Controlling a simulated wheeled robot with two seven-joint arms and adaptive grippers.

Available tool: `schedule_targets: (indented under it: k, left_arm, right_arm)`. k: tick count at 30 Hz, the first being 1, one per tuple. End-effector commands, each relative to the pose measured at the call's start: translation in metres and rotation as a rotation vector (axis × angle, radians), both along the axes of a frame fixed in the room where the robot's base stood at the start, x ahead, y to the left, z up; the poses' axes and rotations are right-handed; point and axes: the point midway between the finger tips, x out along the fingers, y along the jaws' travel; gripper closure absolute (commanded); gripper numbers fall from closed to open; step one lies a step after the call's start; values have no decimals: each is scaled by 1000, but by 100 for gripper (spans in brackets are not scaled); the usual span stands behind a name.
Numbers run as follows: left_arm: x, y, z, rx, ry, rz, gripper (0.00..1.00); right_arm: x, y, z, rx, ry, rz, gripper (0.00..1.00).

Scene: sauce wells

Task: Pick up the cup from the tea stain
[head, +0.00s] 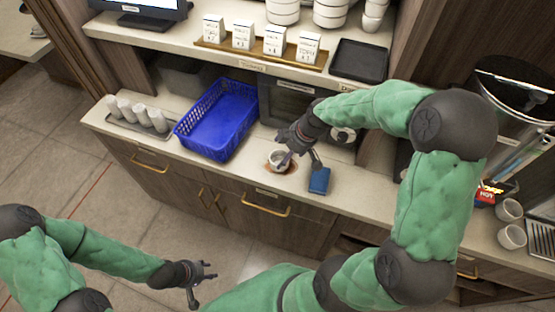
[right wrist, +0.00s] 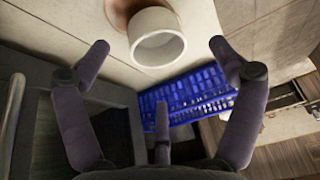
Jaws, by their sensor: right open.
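The white cup (head: 279,157) stands on the brown tea stain (head: 270,166) near the front edge of the counter. My right gripper (head: 302,157) is at the cup's right side in the head view. In the right wrist view the cup (right wrist: 158,42) lies ahead, between the spread fingers of my right gripper (right wrist: 160,48), with part of the stain (right wrist: 122,10) behind it. The right gripper is open and holds nothing. My left gripper (head: 205,284) hangs empty over the floor, away from the counter, with its fingers apart.
A blue sponge-like block (head: 319,181) lies right of the cup. A blue basket (head: 218,120) stands to the left, near a tray of rolled white items (head: 140,117). A shelf (head: 230,55) with white boxes overhangs the back. Bare counter (head: 345,195) runs to the right.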

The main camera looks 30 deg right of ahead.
Motion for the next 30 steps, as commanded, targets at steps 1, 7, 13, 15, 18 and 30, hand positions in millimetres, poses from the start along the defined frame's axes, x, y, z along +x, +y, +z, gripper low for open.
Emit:
schedule_targets:
  k: [1, 7, 13, 15, 18, 30]
  left_arm:
    - [0, 0, -2, 0, 0, 0, 60]
    - [0, 0, -4, 0, -1, 0, 60]
    - [0, 0, -8, 0, -1, 0, 60]
    - [1, 0, -10, 0, -1, 0, 60]
    - [1, 0, -14, 0, -1, 0, 60]
    - [0, 0, -15, 0, -1, 0, 60]
  right_arm:
    - [2, 2, -8, 1, 2, 1, 7]
    - [7, 5, -19, -1, -1, 0, 7]
    - [12, 7, -33, 0, 2, -1, 7]
    - [15, 8, -43, 1, 2, 0, 7]
    - [20, 11, -56, 1, 2, 0, 7]
    - [25, 13, -67, -1, -1, -2, 21]
